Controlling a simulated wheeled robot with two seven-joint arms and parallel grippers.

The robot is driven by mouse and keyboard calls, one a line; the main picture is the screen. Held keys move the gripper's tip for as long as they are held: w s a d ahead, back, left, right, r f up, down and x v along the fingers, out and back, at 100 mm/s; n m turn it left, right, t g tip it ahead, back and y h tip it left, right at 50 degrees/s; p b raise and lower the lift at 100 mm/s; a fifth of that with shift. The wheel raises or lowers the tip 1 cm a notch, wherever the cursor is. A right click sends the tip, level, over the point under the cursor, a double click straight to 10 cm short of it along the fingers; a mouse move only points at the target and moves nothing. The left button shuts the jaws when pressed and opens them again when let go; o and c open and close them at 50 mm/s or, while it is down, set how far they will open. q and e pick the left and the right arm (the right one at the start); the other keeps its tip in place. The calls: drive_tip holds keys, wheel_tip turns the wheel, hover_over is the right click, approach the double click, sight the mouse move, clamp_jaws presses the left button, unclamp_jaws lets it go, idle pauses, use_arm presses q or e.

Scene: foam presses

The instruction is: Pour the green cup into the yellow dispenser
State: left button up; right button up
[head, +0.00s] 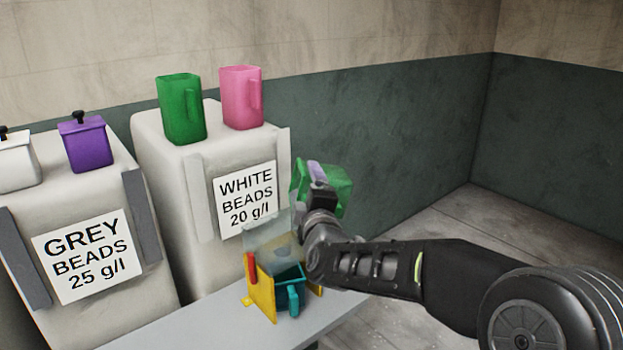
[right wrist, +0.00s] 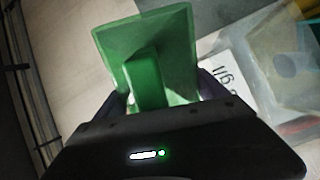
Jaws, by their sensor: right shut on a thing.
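My right gripper (head: 318,178) is shut on a green cup (head: 341,190), which looks tilted in the head view. The gripper hides part of the cup. In the right wrist view the gripper (right wrist: 165,95) has its fingers around the cup's handle, and the green cup (right wrist: 178,45) fills the upper middle. The yellow dispenser (head: 262,294) stands on the bench below and to the left of the cup, with a clear hopper (head: 268,238) on top. A teal cup (head: 291,298) sits in the dispenser. My left gripper is out of view.
A second green cup (head: 182,112) and a pink cup (head: 240,98) stand on the white beads bin (head: 165,160). Purple (head: 86,143) and white (head: 17,162) lidded containers stand on the grey beads bin (head: 80,195). The bench (head: 195,330) is narrow; floor lies open at right.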

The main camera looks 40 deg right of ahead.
drive_tip(key=shift+w+a+f+n, duration=0.2)
drive_tip(key=shift+f+n, duration=0.25)
drive_tip(key=shift+n, duration=0.35)
drive_tip(key=shift+a+f+n+p, duration=0.1)
drive_tip(key=shift+a+n+p, duration=0.05)
drive_tip(key=shift+n+p, duration=0.2)
drive_tip(key=shift+w+a+f+n+p, duration=0.15)
drive_tip(key=shift+n+p, duration=0.15)
drive_tip(key=shift+n, duration=0.35)
drive_tip(key=shift+w+a+r+n+p, duration=0.1)
drive_tip(key=shift+a+r+n+p, duration=0.1)
drive_tip(key=shift+n+p, duration=0.3)
drive_tip(key=shift+w+a+r+n+p, duration=0.1)
drive_tip(key=shift+a+n+p, duration=0.15)
drive_tip(key=shift+n, duration=0.45)
drive_tip(key=shift+w+a+f+n+p, duration=0.1)
drive_tip(key=shift+w+a+n+p, duration=0.15)
drive_tip(key=shift+n+p, duration=0.45)
drive_tip(key=shift+n, duration=0.3)
